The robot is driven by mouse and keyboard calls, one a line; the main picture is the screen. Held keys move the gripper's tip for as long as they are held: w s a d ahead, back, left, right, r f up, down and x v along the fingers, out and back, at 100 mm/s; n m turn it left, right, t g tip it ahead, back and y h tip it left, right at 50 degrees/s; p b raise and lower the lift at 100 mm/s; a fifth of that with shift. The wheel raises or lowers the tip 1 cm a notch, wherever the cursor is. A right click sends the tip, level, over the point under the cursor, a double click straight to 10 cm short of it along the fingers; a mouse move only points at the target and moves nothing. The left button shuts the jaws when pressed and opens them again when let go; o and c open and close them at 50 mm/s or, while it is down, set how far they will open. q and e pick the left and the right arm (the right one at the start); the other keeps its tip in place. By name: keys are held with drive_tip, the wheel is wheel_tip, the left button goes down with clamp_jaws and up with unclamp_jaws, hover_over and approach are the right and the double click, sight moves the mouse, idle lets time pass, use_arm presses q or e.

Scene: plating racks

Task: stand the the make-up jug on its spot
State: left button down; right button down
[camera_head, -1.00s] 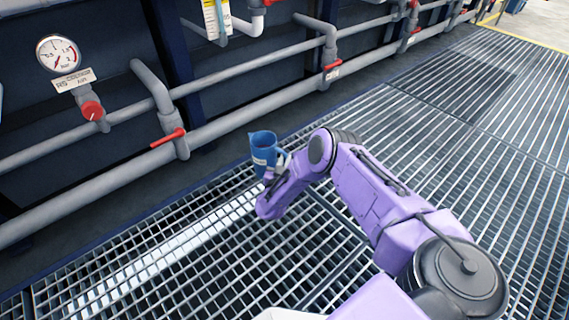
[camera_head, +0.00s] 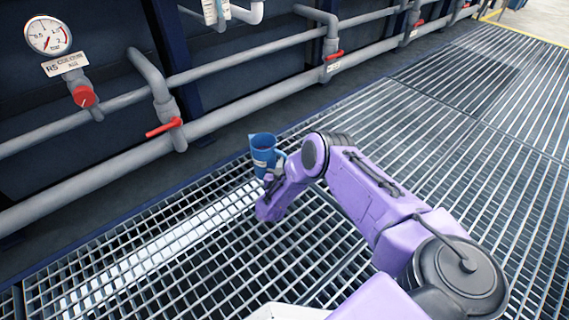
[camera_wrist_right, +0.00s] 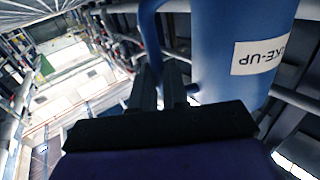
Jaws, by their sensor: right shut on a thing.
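The make-up jug (camera_head: 262,149) is blue, with a white label, and is held upright over the grating near the pipes. In the right wrist view the jug (camera_wrist_right: 228,88) fills the upper right, and its label reads MAKE-UP upside down. My right gripper (camera_head: 270,178) is shut on the jug's handle; its two dark fingers (camera_wrist_right: 160,85) close on the handle in the wrist view. I cannot make out a marked spot for the jug. My left gripper is not in view.
Grey pipes (camera_head: 232,116) with red valve handles (camera_head: 164,127) run along the dark tank wall behind the jug. A pressure gauge (camera_head: 48,36) is at upper left. The floor grating (camera_head: 470,130) is clear at right.

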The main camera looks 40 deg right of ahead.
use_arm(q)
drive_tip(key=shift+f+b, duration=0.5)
use_arm(e)
drive_tip(key=shift+f, duration=0.55)
drive_tip(key=c, duration=1.1)
unclamp_jaws()
drive_tip(key=shift+r, duration=0.1)
drive_tip(key=shift+o, duration=0.2)
